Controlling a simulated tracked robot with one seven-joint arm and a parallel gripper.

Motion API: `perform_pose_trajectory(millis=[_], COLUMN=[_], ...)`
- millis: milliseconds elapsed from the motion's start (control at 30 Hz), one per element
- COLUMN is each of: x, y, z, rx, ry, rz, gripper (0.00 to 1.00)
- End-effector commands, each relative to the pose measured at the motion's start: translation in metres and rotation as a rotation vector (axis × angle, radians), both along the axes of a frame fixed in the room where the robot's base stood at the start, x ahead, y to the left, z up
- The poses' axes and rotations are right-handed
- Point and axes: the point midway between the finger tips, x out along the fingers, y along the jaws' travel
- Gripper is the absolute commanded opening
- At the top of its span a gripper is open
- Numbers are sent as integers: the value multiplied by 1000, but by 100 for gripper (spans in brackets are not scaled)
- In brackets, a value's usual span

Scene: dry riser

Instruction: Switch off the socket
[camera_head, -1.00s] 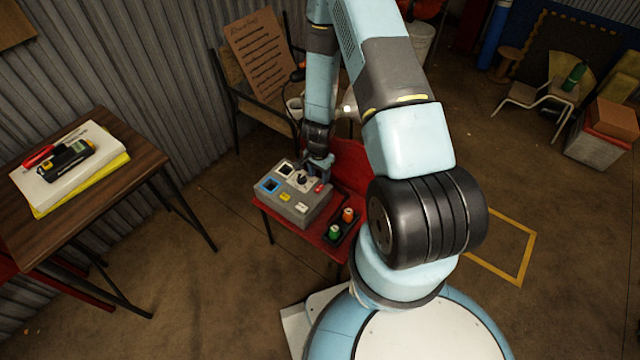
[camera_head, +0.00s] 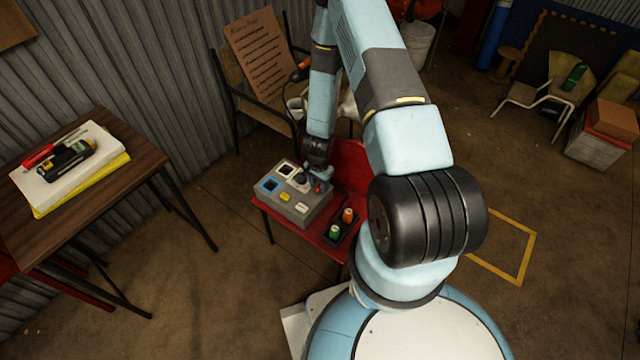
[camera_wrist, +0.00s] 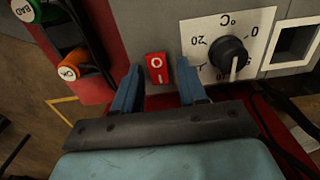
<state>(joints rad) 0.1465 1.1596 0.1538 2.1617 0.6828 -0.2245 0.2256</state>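A grey control box (camera_head: 318,213) sits on the red seat or stand. In the wrist view its panel (camera_wrist: 290,12) carries a red rocker switch (camera_wrist: 157,68) marked O and I. A black dial (camera_wrist: 229,56) on a white °C plate is right of the switch. A square white-framed socket (camera_wrist: 279,42) is at the right edge. Contact with the panel cannot be told. The head view shows my gripper (camera_head: 320,182) at the box's far right corner, covering the switch.
A black holder (camera_head: 343,232) with green-capped and orange-capped items stands right of the box. A chair (camera_head: 232,85) with a written board (camera_head: 258,52) is behind. A wooden table (camera_head: 140,165) with a book and a meter is at left. Floor at right is partly clear.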

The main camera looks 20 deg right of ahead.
Motion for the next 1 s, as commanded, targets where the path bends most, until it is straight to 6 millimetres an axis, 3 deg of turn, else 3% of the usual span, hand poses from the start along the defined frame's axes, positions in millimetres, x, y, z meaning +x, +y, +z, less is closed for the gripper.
perform_pose_trajectory(millis=[67,400,1000], x=[0,1,-1], y=[0,0,6], z=[0,0,0], rx=[0,1,-145], ry=[0,-1,-100], rz=[0,0,3], gripper=[34,1,0])
